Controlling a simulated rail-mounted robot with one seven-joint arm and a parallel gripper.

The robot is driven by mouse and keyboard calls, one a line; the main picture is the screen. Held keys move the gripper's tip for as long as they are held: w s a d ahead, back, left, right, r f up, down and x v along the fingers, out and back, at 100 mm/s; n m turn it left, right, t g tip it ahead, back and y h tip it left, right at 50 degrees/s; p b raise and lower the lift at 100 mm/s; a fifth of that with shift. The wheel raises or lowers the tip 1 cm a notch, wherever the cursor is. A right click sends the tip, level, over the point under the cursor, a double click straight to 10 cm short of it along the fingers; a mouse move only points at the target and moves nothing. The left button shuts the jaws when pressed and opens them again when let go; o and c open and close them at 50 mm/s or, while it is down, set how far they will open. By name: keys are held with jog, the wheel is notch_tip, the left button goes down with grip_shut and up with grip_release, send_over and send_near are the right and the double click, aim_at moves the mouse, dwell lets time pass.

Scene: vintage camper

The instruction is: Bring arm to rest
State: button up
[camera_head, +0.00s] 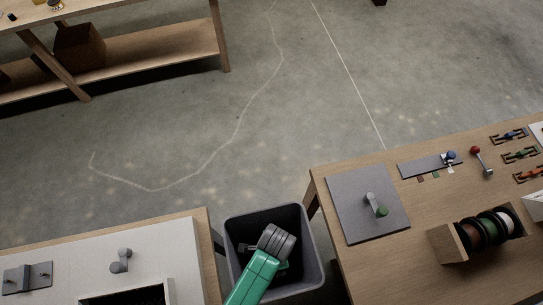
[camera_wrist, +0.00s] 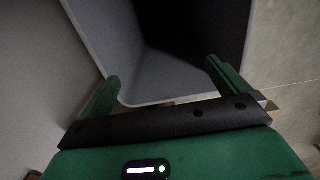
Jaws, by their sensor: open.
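My arm reaches up from the bottom edge of the head view, its green link and grey joint in front of a dark grey bin (camera_head: 310,240). My gripper (camera_wrist: 168,80) shows in the wrist view with its two green fingers wide apart and nothing between them but the view of the bin beyond. The bin's pale rim and inner wall (camera_wrist: 165,75) lie just past the fingers, and its inside is dark. I cannot tell whether a finger touches the rim. The fingers cannot be made out in the head view.
The bin stands between a wooden table (camera_head: 420,270) on the right, with a grey plate, small handles and a spool rack (camera_head: 450,241), and a white-topped bench (camera_head: 75,262) on the left. A shelved table (camera_head: 150,65) stands far left. Concrete floor between is clear.

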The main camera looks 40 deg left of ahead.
dwell(0.7)
jog(key=w+d+r+n+t, duration=0.1)
jog(key=w+r+t, duration=0.3)
jog(key=w+r, duration=0.55)
jog(key=w+r+n+t+y, duration=0.1)
jog(key=w+r+t, duration=0.45)
jog(key=r, duration=0.75)
jog(key=w+d+r+n+t, duration=0.1)
jog(key=w+r+t, duration=0.1)
jog(key=w+r, duration=0.85)
notch_tip(320, 180, up, 16)
jog(key=d+f+t, duration=0.1)
jog(key=d+t, duration=0.1)
jog(key=t, duration=0.2)
jog(key=s+d+r+n+t, duration=0.1)
jog(key=s+r+t, duration=0.2)
jog(key=r, duration=0.7)
jog(key=s+d+r+n+t+p, duration=0.1)
jog(key=s+r, duration=0.4)
jog(key=r, duration=0.5)
jog(key=s+d+r+n+t, duration=0.1)
jog(key=s+r+t, duration=0.3)
jog(key=r, duration=0.6)
jog(key=shift+d+r+t+h, duration=0.3)
jog(key=shift+d+r+t, duration=0.1)
jog(key=shift+d+t, duration=0.35)
jog(key=shift+f, duration=0.1)
